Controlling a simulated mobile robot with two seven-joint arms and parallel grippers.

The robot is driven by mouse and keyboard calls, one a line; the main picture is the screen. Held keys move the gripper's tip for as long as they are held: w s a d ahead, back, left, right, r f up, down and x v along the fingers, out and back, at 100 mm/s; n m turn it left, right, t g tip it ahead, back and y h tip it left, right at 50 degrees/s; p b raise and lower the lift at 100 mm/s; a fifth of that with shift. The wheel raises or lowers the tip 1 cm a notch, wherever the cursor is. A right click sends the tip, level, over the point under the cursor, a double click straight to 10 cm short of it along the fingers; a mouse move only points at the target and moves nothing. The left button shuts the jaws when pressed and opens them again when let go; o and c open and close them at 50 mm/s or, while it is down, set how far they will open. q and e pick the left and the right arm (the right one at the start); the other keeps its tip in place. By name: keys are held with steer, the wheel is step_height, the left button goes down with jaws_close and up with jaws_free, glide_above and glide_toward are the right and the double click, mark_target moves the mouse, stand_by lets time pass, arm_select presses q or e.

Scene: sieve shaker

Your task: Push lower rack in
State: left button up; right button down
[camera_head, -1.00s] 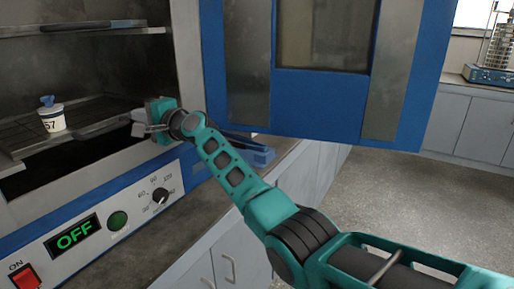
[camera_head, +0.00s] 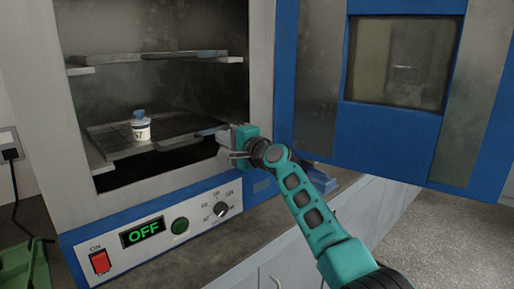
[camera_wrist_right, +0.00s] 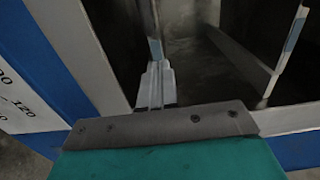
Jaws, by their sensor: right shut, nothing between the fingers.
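The lower rack (camera_head: 182,127) is a dark metal shelf with light side edges inside the open oven, its left front corner near the opening. A small white cup with a blue top (camera_head: 141,128) stands on it. My right gripper (camera_head: 222,141) is at the right side of the opening, near the rack's right front end. Its fingers are shut and empty; they also show in the right wrist view (camera_wrist_right: 156,88), pointing into the oven. I cannot tell whether they touch the rack. My left gripper is not in view.
An upper rack (camera_head: 150,62) sits above. The blue oven door (camera_head: 395,130) stands open at the right, beside my right arm. The control panel (camera_head: 165,225) reads OFF below the opening. A green object (camera_head: 22,268) lies at the lower left.

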steer(key=p+v, duration=0.2)
steer(key=v, duration=0.7)
steer(key=s+d+f+n+g+h+p, duration=0.1)
steer(key=s+d+f+n+h, duration=0.25)
steer(key=f, duration=0.75)
steer(key=s+d+f+h+p, duration=0.15)
steer(key=s+d+f, duration=0.25)
steer(key=s+f, duration=0.45)
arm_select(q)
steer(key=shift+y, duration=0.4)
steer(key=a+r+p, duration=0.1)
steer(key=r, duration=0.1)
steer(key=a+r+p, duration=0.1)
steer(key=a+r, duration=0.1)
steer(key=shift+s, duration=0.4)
arm_select(e)
steer(key=s+d+f+n+h, duration=0.1)
steer(key=s+d+f+n, duration=0.1)
steer(key=s, duration=0.5)
steer(key=s+d+f+n+g+h, duration=0.1)
steer(key=s+d+f+n, duration=0.1)
steer(key=s+f+n, duration=0.2)
steer(key=s+d+f+n+g+h, duration=0.1)
steer(key=s+d+f+n+h, duration=0.1)
steer(key=s+f, duration=0.4)
steer(key=s+n, duration=0.1)
steer(key=s, duration=0.4)
steer(key=shift+s+d+f, duration=0.25)
steer(key=shift+d, duration=0.15)
